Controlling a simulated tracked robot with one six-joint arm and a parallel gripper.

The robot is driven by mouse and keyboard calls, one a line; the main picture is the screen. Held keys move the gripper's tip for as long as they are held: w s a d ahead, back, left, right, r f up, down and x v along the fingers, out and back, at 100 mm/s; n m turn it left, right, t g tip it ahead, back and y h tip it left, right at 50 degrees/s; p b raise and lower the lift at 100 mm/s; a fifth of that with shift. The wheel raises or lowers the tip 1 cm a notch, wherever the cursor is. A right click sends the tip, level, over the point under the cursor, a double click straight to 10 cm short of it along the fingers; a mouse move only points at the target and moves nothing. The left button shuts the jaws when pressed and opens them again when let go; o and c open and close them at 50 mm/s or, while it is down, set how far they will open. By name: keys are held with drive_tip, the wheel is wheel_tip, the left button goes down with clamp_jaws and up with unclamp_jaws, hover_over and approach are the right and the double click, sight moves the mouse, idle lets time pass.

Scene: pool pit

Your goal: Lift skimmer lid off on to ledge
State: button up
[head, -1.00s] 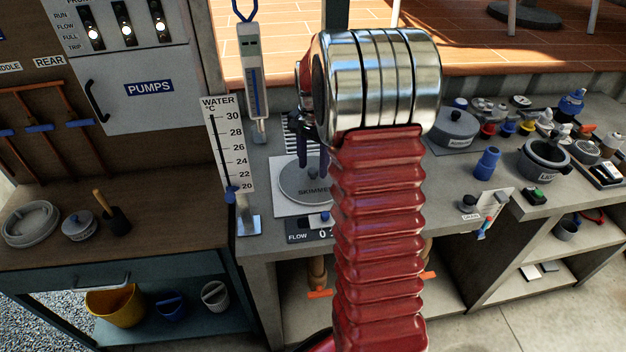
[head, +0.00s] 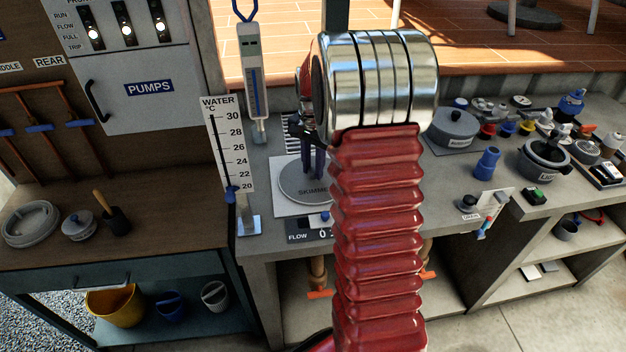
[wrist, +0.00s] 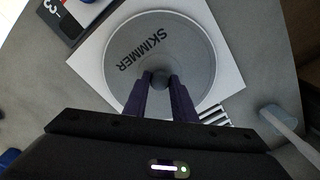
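The skimmer lid (head: 297,184) is a round grey disc marked SKIMMER, lying flat in a pale square plate (head: 283,207) on the counter. Its small round grey knob shows in the wrist view (wrist: 160,80) at the middle of the lid (wrist: 190,38). My gripper (wrist: 160,83) points down over the lid, with its dark purple fingers on either side of the knob and seemingly touching it. In the head view my gripper (head: 314,176) is partly behind my red arm, which also hides the right part of the lid.
A WATER temperature scale (head: 228,145) and a hanging thermometer (head: 252,85) stand left of the lid. A FLOW display (head: 305,232) lies in front of it. To the right are a grey lidded pot (head: 453,128) and a blue cup (head: 487,164). A tiled ledge (head: 275,55) runs behind the counter.

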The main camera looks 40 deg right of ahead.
sight(313, 170)
clamp_jaws()
drive_tip(key=shift+r, duration=0.15)
idle(0.4)
wheel_tip(313, 170, up, 10)
idle(0.4)
idle(0.4)
